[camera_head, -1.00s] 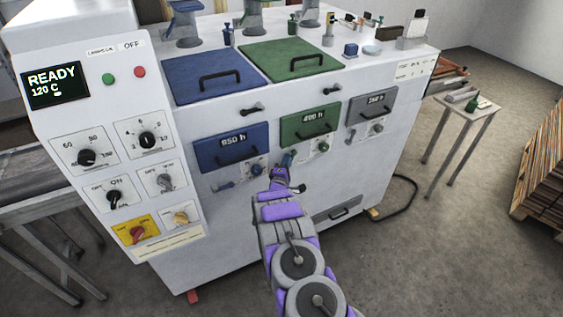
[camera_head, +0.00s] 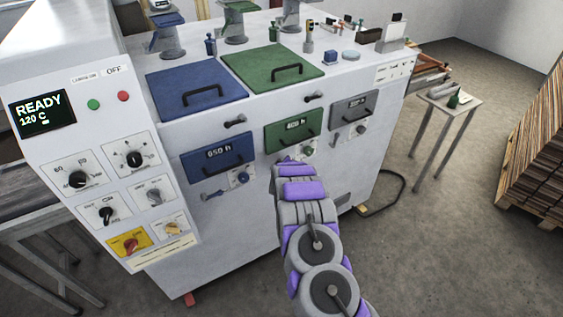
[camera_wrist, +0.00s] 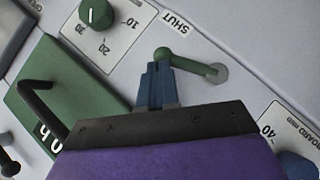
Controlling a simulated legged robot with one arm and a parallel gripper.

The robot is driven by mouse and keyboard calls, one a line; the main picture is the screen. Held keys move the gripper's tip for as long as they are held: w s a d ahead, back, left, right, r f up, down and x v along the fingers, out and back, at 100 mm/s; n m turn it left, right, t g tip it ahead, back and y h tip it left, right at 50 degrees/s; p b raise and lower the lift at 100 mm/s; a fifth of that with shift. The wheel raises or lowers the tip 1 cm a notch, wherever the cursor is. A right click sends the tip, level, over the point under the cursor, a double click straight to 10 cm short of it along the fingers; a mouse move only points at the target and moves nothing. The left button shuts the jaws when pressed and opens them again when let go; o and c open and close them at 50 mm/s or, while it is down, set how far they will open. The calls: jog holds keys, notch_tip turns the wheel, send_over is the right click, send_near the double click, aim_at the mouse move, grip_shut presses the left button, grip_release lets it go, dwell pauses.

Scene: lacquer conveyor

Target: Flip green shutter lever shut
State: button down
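The green shutter lever (camera_wrist: 192,65) shows in the wrist view as a short arm with a round knob, running from the knob to a grey pivot at its right. A SHUT label is printed just above it. My gripper (camera_wrist: 160,66) has its blue fingertips at the knob, touching or very close to it. The fingers look close together, but whether they grip the knob is unclear. In the head view my arm hides the fingertips and the lever, below the green front panel (camera_head: 300,138).
A green dial (camera_wrist: 95,14) sits near the lever; the green panel with its black handle (camera_wrist: 42,105) lies to the left in the wrist view. Blue (camera_head: 205,170) and grey (camera_head: 350,108) panels flank the green one. A small side table (camera_head: 445,104) stands right.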

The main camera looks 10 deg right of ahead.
jog(key=shift+w+d+f+p, duration=0.25)
jog(key=shift+d+f+p, duration=0.15)
jog(key=shift+f+p, duration=0.5)
jog(key=shift+r, duration=0.35)
